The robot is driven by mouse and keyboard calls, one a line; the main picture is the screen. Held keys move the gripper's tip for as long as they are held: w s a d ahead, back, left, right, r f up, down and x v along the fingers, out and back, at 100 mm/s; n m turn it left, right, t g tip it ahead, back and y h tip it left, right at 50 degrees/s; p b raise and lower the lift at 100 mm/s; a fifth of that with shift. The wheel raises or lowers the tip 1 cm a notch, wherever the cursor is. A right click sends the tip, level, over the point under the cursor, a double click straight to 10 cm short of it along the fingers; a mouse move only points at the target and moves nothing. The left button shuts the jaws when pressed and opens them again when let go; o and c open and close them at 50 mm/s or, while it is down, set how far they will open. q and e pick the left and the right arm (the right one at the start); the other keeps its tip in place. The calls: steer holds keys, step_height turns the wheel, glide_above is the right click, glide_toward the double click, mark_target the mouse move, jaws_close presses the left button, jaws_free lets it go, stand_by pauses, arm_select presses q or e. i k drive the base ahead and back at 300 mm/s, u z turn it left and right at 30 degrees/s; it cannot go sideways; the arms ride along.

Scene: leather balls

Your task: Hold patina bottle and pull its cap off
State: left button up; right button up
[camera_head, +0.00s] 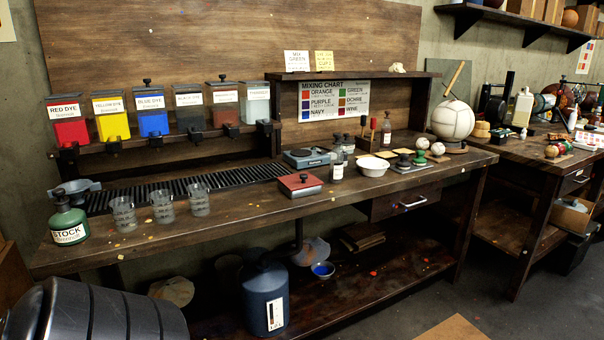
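No label that reads "patina" is legible, so I cannot tell which bottle is the patina bottle. A small dark bottle with a white label (336,169) stands upright on the workbench, right of the red box, with a dark top. Another small dark bottle with a pale label (387,131) stands farther back, right of a red-handled tool. A green bottle labelled STOCK (69,226) with a dark top stands at the bench's left end.
The workbench (250,221) carries three glass beakers (162,207), a red box (300,185), a scale (306,157), a white bowl (373,167) and a large pale ball (453,121). Dye containers (152,115) line the back.

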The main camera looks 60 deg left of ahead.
mark_target(336, 161)
steer(key=u, duration=1.5)
